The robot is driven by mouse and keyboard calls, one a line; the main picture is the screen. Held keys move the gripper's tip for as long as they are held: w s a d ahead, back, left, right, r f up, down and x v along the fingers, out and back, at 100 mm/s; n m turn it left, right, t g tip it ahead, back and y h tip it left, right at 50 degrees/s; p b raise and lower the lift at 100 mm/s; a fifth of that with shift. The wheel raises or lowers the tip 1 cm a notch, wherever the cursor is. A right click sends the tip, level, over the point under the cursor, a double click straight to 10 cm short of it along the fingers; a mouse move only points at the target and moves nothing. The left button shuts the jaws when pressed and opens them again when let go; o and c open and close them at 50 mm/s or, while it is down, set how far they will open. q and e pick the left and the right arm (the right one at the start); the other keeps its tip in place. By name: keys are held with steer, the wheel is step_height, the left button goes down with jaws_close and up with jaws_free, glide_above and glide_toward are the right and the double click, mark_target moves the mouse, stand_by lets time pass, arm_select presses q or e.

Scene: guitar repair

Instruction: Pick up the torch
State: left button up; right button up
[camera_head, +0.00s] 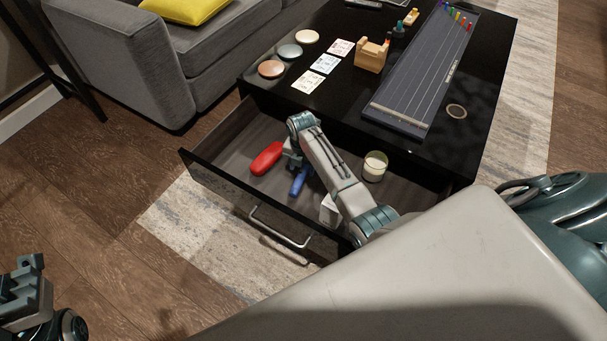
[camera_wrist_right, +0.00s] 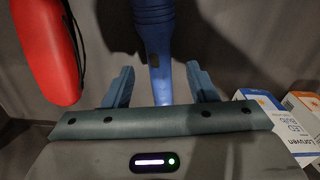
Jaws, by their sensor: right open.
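The blue torch (camera_head: 300,180) lies in the open drawer (camera_head: 235,135) of the black table. In the right wrist view the torch (camera_wrist_right: 155,40) runs down from the top edge, and its narrower handle lies between my fingertips. My right gripper (camera_head: 292,160) is down in the drawer over the torch. In its wrist view the right gripper (camera_wrist_right: 160,85) is open, one finger on each side of the torch, with a gap on both sides. My left gripper (camera_head: 25,285) is partly visible at the lower left, away from the drawer; its jaws are unclear.
A red case (camera_head: 266,158) lies left of the torch, close to my right gripper. White boxes (camera_head: 330,211) and a candle jar (camera_head: 375,166) are to the right in the drawer. The drawer front with its handle (camera_head: 280,228) borders the near side. The tabletop (camera_head: 330,100) overhangs behind.

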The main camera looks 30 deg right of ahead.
mark_target(302, 173)
step_height(302, 173, down, 3)
steer(key=shift+f+b, duration=0.1)
steer(key=shift+b, duration=0.3)
jaws_close()
steer(key=shift+r, duration=0.2)
